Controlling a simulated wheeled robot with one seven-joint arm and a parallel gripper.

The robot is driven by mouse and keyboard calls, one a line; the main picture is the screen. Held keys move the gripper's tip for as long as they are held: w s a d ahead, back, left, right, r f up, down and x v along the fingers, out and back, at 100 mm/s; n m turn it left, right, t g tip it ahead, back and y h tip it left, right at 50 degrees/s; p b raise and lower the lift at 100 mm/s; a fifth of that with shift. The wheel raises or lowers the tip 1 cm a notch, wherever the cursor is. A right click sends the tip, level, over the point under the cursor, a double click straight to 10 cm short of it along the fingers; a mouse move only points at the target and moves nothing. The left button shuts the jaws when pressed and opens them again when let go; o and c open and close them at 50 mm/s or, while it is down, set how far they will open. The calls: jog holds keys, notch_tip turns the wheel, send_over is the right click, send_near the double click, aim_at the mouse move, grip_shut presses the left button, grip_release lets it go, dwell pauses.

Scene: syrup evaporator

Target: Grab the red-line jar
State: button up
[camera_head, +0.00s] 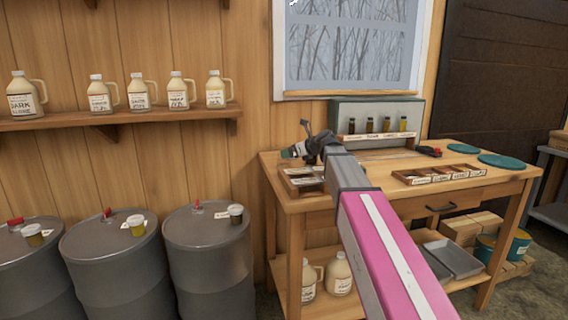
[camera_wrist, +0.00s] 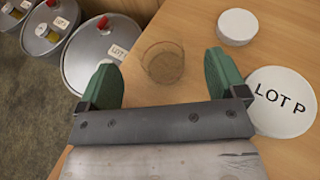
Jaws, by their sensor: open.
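My gripper (camera_head: 297,150) is over the left end of the wooden bench in the head view. In the wrist view its two green fingers (camera_wrist: 163,75) are open and wide apart. A small clear round jar (camera_wrist: 164,62) with a brownish look stands on the wood between and slightly beyond the fingertips, apparently untouched. I cannot make out a red line on it.
Grey drums (camera_head: 208,255) stand left of the bench (camera_head: 385,205). A sectioned tray (camera_head: 438,174) and a vial rack (camera_head: 376,118) are on the bench.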

aim_at(284, 160)
jog(key=x, duration=0.5)
jog(key=shift+f, duration=0.15)
jog(key=c, duration=1)
